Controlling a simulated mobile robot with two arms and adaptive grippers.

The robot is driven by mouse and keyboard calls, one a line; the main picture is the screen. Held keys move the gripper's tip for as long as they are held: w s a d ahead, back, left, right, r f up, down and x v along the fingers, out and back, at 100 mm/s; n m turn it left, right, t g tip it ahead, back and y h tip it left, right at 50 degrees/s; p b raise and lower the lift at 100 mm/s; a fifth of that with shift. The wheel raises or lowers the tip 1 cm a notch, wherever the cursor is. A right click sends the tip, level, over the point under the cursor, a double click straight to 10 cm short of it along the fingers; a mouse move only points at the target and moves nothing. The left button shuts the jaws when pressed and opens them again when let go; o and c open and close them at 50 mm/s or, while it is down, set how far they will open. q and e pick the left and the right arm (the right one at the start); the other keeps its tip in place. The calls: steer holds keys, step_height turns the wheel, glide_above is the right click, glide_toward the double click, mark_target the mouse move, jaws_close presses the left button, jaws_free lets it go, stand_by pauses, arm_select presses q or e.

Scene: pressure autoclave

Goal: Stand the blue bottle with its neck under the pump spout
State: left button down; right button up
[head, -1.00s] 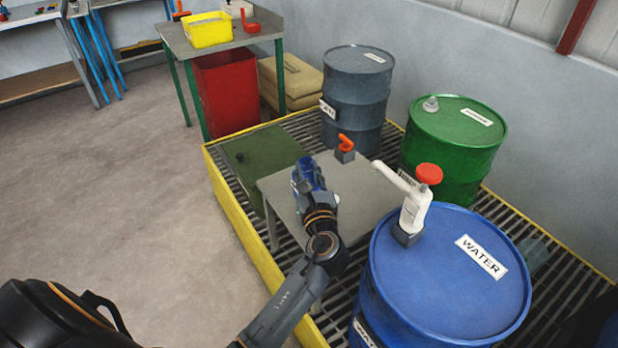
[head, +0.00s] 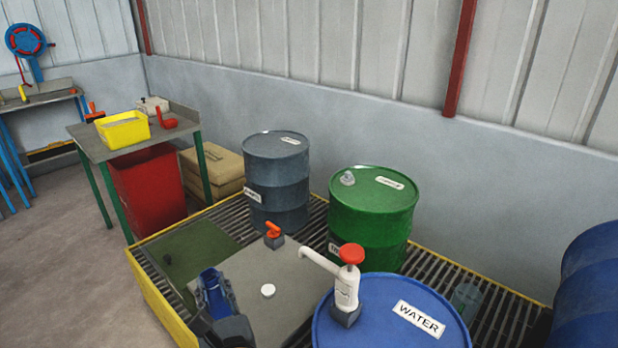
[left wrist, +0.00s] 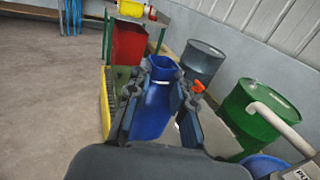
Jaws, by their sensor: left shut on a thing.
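The blue bottle (left wrist: 153,112) is between the two fingers of my left gripper (left wrist: 160,90) in the left wrist view, and the gripper is shut on it. In the head view my left gripper (head: 213,290) is at the left part of the grey table, with blue showing between its fingers; I cannot tell whether the bottle touches the table. The white hand pump (head: 346,288) with a red knob stands on the blue WATER drum (head: 385,325). Its spout (head: 306,254) points left over the table's right side, apart from the bottle. The bottle's neck is not clear. My right gripper is not in view.
The grey table (head: 262,313) bears a white round cap (head: 268,290) and an orange-handled tap piece (head: 273,236). A green drum (head: 372,215) and a grey drum (head: 277,180) stand behind on the yellow-edged grating. Another blue drum (head: 592,285) is at the far right.

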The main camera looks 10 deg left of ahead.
arm_select(q)
steer(key=shift+s+d+f+m+t+h, duration=0.15)
steer(key=shift+s+m+t+h, duration=0.15)
steer(key=shift+s+m+h, duration=0.15)
steer(key=s+d+f+m+t+h+p, duration=0.2)
steer(key=s+d+m+h, duration=0.4)
steer(key=h, duration=0.4)
steer(key=shift+s+d+f+t, duration=0.25)
steer(key=shift+f+t, duration=0.25)
steer(key=shift+f, duration=0.05)
steer(key=shift+w+d+m, duration=0.1)
steer(key=shift+m, duration=0.15)
